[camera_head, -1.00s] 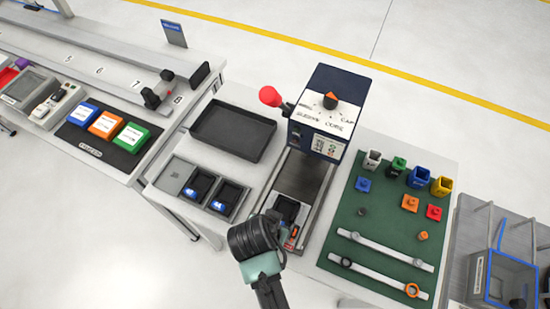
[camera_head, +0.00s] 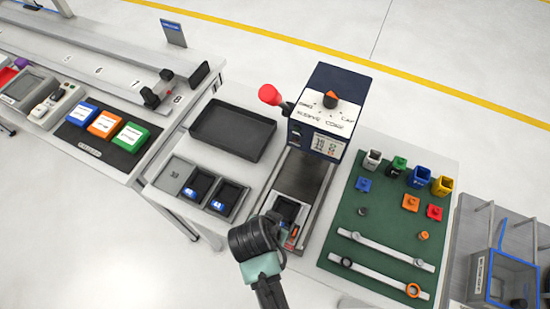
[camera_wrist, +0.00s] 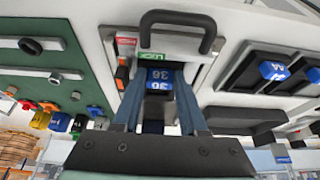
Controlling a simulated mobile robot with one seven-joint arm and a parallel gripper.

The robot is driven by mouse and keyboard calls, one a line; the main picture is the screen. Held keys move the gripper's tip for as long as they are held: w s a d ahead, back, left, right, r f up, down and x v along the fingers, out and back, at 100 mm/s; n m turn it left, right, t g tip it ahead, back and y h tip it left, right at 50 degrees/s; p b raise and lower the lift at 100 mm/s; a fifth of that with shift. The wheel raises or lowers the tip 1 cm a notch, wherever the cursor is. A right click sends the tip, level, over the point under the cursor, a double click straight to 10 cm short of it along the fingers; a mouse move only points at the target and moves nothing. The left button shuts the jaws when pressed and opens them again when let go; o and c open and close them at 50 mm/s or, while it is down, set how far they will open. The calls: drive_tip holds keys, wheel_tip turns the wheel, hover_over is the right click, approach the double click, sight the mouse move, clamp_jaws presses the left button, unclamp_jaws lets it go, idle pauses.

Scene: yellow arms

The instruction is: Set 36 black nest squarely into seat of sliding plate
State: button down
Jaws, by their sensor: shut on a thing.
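The black nest (camera_wrist: 154,98) has a blue label reading 36 and sits between my fingers in the wrist view. My gripper (camera_wrist: 158,88) is shut on it. The sliding plate (camera_wrist: 178,48), with a dark handle, lies just past the nest, with red and green labels at its edge. My wrist (camera_head: 255,238) covers part of this spot and hides my fingertips. The nest overlaps the plate area; I cannot tell whether it lies flat in the seat.
Left of the press, a holder (camera_head: 172,207) has one empty grey compartment and two black nests with blue labels. An empty black tray (camera_head: 233,132) lies behind it. A green mat (camera_head: 385,225) with small parts and two pale bars lies at right. An orange knob (camera_wrist: 122,77) stands beside the plate.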

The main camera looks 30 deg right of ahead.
drive_tip(key=shift+c, duration=1.8)
unclamp_jaws()
drive_tip(key=shift+f, duration=0.1)
drive_tip(key=v, duration=1.3)
drive_tip(key=shift+b, duration=0.4)
drive_tip(key=shift+w, duration=0.1)
